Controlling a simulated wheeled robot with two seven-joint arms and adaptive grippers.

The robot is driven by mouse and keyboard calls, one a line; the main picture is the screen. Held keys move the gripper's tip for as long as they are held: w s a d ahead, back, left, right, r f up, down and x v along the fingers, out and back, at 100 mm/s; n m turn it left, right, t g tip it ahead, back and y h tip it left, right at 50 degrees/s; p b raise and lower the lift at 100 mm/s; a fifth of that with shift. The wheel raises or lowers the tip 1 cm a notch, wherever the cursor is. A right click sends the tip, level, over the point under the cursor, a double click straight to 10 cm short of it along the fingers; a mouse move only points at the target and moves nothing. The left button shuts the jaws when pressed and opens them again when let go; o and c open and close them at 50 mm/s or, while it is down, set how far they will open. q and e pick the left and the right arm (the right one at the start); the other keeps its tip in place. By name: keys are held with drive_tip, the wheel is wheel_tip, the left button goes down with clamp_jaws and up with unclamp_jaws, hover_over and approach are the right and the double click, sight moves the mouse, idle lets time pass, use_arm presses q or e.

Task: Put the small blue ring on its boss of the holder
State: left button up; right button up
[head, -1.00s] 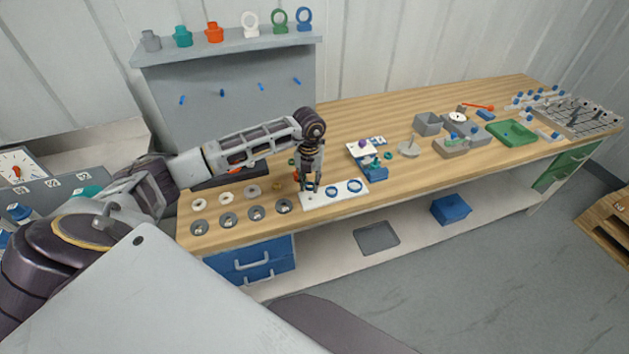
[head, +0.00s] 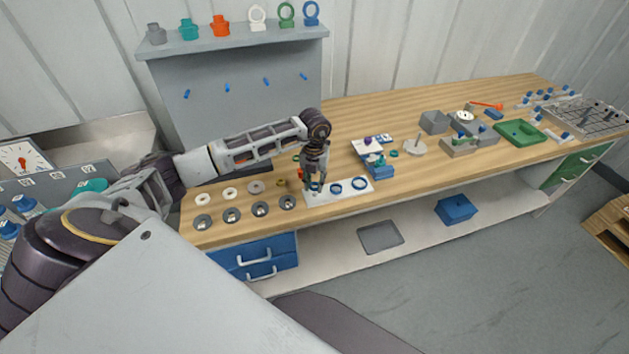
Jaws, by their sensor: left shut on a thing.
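My left gripper (head: 315,184) points down over the left end of a white plate (head: 347,194) near the bench's front edge. It is shut on the small blue ring (head: 316,188), which is mostly hidden by the fingers. I cannot tell whether the ring touches the plate. My right gripper is out of view.
Several grey discs (head: 260,209) and pale washers (head: 230,194) lie left of the plate. A grey disc with an upright pin (head: 415,148) stands right of the blue block. Grey blocks and a green tray (head: 520,133) are farther right.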

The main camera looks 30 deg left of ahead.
sight(315, 193)
use_arm(q)
drive_tip(key=shift+f+b, duration=0.6)
drive_tip(key=shift+f, duration=0.6)
drive_tip(key=shift+f+b, duration=0.5)
drive_tip(key=shift+f, duration=0.15)
drive_tip(key=o, duration=0.8)
drive_tip(key=shift+w+r, duration=0.1)
drive_tip(key=shift+r, duration=0.55)
wheel_tip(315, 193, up, 11)
drive_tip(key=shift+f, duration=0.2)
